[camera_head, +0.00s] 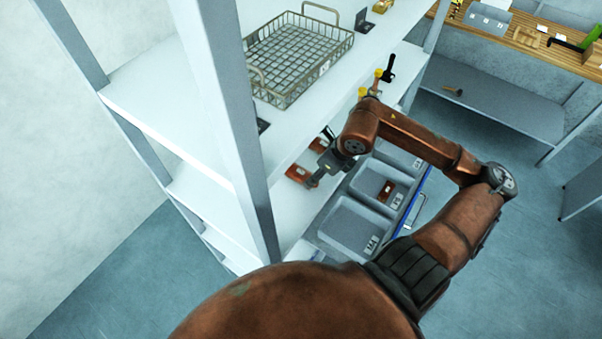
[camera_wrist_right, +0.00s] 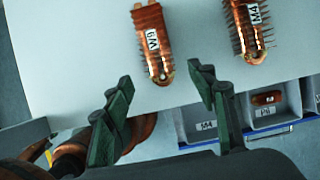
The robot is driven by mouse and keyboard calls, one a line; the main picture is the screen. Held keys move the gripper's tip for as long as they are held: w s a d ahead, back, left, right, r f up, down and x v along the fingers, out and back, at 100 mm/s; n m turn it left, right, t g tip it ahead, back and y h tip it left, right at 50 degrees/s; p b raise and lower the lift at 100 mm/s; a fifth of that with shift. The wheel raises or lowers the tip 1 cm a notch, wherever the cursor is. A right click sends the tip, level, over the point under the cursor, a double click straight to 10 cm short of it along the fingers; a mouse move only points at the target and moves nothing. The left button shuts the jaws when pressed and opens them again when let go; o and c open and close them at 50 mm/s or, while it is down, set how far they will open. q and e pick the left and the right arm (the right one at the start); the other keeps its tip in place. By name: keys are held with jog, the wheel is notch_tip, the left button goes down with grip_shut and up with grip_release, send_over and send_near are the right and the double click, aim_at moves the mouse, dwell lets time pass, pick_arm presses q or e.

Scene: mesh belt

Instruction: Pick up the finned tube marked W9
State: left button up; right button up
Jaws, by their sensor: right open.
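The finned tube marked W9 (camera_wrist_right: 153,42) is a copper-coloured tube with side fins and a white label, lying on a pale shelf in the right wrist view. In the head view it seems to be the reddish piece (camera_head: 297,173) beside my right gripper (camera_head: 314,180), partly hidden. My right gripper (camera_wrist_right: 160,76) is open and empty in the wrist view. Its two dark green fingers are spread to either side of the tube's near end; I cannot tell their height above the shelf. My left gripper is not in view.
A second finned tube (camera_wrist_right: 248,30) with another label lies to the right of W9. Grey labelled bins (camera_head: 352,224) sit beside the shelf, one holding a reddish piece (camera_head: 387,190). A wire basket (camera_head: 296,62) stands on the upper shelf, and a shelf post (camera_head: 236,120) rises nearby.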

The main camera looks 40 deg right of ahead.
aim_at(303, 172)
jog(key=w, duration=0.1)
jog(key=w+a+p, duration=0.1)
jog(key=w, duration=0.1)
jog(key=shift+w, duration=0.15)
jog(key=shift+w+f, duration=0.15)
jog(key=shift+f, duration=0.15)
jog(key=p+x, duration=0.1)
jog(key=x, duration=0.2)
jog(key=shift+w+a+f, duration=0.1)
jog(key=shift+f, duration=0.15)
jog(key=shift+w+f, duration=0.15)
jog(key=shift+f, duration=0.2)
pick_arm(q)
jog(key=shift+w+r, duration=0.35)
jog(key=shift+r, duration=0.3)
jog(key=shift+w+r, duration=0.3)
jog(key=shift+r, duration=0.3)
pick_arm(e)
jog(key=c, duration=0.6)
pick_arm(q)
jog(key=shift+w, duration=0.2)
pick_arm(e)
grip_shut()
